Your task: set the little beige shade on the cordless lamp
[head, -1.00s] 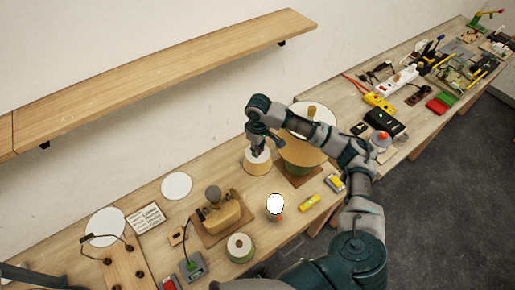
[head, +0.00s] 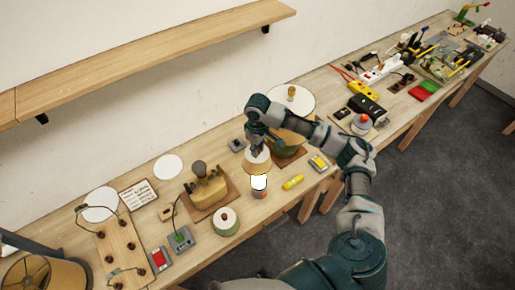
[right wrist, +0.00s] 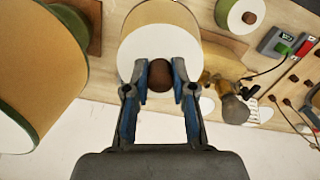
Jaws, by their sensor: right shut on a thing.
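The little beige shade (head: 256,167) has a white top and a brown knob. My right gripper (head: 255,146) is shut on the knob and holds the shade in the air. In the right wrist view the knob (right wrist: 160,74) sits between the two blue fingers, with the shade (right wrist: 160,40) beyond. The cordless lamp, with its glowing white bulb (head: 259,182), stands on the table. In the head view the shade's lower edge meets the top of the bulb; I cannot tell whether they touch. The right wrist view does not show the lamp. My left gripper is not in view.
A large green-edged shade (head: 288,143) stands close to the right of my gripper. A yellow item (head: 293,182) lies right of the lamp. A wooden block on a board (head: 206,193) and a white-topped green drum (head: 227,221) stand left of it. A shelf (head: 140,58) runs along the wall.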

